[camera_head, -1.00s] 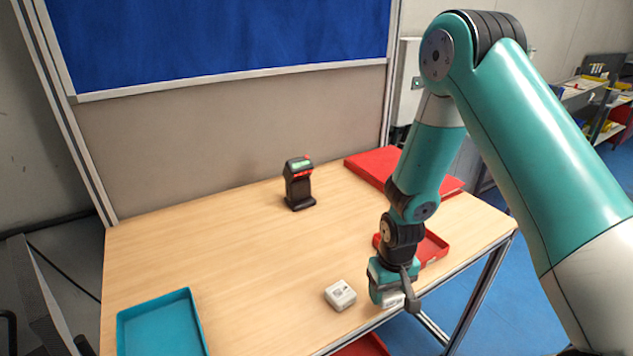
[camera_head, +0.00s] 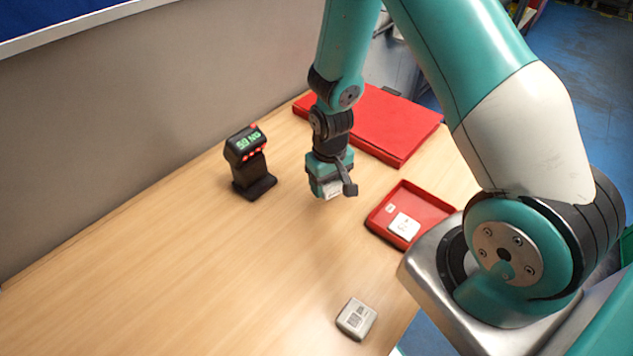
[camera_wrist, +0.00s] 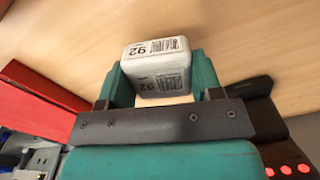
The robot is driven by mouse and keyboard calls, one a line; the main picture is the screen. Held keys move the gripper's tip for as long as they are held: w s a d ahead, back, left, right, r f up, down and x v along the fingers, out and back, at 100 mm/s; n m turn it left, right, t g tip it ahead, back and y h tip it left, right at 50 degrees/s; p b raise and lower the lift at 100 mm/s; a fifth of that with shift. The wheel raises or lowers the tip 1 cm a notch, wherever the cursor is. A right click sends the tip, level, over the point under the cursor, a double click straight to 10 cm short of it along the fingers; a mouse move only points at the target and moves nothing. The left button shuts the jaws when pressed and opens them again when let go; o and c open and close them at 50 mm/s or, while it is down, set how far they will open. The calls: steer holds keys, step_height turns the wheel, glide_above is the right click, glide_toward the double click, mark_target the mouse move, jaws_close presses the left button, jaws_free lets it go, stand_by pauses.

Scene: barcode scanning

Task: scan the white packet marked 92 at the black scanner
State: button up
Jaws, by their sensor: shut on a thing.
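The white packet marked 92 (camera_wrist: 158,67) is held between the teal fingers of my gripper (camera_wrist: 160,80) in the wrist view, with its number and barcodes showing. In the head view my gripper (camera_head: 329,187) is shut on the packet (camera_head: 332,192), above the table and to the right of the scanner. The black scanner (camera_head: 247,165) stands upright on the table, with a green display reading what looks like "59 NG". Its dark body and red lights (camera_wrist: 287,170) show at the lower right of the wrist view. Packet and scanner are apart.
Another packet (camera_head: 357,319) lies on the table (camera_head: 180,270) near the front. A red tray (camera_head: 374,222) holds a white packet (camera_head: 404,226) and a small white item. A large red box (camera_head: 385,120) lies behind it.

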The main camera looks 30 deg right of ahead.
steer(key=s+a+r+n+b, duration=0.3)
steer(key=s+a+r+b, duration=0.15)
steer(key=a, duration=0.35)
steer(key=w+f+b, duration=0.1)
steer(key=w+f, duration=0.2)
steer(key=shift+a+f+b, duration=0.1)
steer(key=shift+a+b, duration=0.3)
steer(key=shift+w+a+f+b, duration=0.25)
steer(key=shift+w+f+b, duration=0.25)
steer(key=shift+w+f, duration=0.25)
steer(key=shift+r, duration=0.1)
steer(key=s+d+r+p, duration=0.4)
steer(key=s+r+p, duration=0.6)
steer(key=p, duration=1)
steer(key=shift+s, duration=1.2)
